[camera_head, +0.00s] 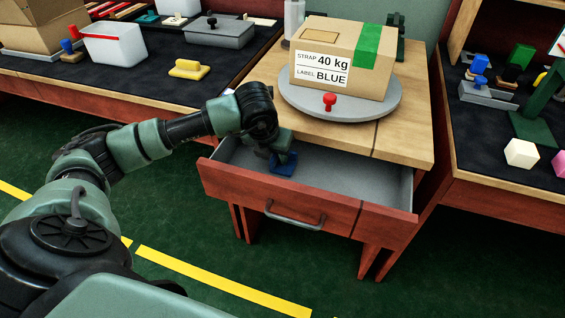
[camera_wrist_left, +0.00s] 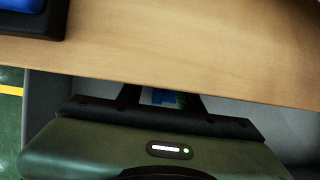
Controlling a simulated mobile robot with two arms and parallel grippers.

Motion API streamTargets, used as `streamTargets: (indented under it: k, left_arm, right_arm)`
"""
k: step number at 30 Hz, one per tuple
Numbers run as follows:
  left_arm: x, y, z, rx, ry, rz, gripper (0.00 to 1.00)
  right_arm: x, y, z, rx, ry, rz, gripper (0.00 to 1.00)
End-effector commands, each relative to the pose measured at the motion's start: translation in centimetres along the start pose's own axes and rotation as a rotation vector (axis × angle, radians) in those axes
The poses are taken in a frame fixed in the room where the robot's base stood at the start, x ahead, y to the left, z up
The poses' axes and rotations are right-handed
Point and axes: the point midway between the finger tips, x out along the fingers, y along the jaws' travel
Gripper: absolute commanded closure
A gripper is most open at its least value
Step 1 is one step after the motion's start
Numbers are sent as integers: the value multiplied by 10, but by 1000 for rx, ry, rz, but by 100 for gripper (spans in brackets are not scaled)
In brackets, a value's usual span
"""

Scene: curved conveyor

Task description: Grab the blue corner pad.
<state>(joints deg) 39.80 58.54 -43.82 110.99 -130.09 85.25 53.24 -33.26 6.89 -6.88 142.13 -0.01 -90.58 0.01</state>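A dark blue piece (camera_head: 284,166), which looks like the blue corner pad, is at the left side of the open drawer (camera_head: 340,178). My left gripper (camera_head: 281,151) reaches down into the drawer from the left, right at this piece. In the left wrist view a small patch of blue and green (camera_wrist_left: 165,98) shows in the gap beyond my gripper's body (camera_wrist_left: 160,140). The fingertips are mostly hidden, so I cannot tell whether they are closed on the piece. My right gripper is not in view.
Above the drawer a box marked "40 kg" and "BLUE" (camera_head: 340,57) sits on a round grey turntable (camera_head: 300,99) with a red knob (camera_head: 329,101). The wooden tabletop (camera_head: 395,135) overhangs the drawer close to my gripper. Cluttered benches stand left and right.

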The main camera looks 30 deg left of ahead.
Motion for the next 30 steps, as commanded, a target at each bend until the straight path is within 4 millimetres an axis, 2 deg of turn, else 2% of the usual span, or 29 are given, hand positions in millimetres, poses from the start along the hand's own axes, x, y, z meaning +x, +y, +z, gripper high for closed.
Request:
streamTargets:
  k: [6, 7, 10, 11, 22, 27, 30]
  left_arm:
    - [1, 0, 0, 0, 0, 0, 64]
    - [1, 0, 0, 0, 0, 0, 69]
    - [1, 0, 0, 0, -1, 0, 97]
    - [1, 0, 0, 0, -1, 0, 100]
    - [-1, 0, 1, 0, -1, 0, 100]
    - [-12, 0, 6, 0, -4, -1, 100]
    - [-15, 1, -7, 3, -1, 2, 100]
  right_arm:
    - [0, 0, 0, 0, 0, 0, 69]
    - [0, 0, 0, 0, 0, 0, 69]
    - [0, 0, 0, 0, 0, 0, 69]
    - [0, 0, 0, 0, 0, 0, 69]
    - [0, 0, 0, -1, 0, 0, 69]
    - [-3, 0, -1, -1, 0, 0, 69]
    - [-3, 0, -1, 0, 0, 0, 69]
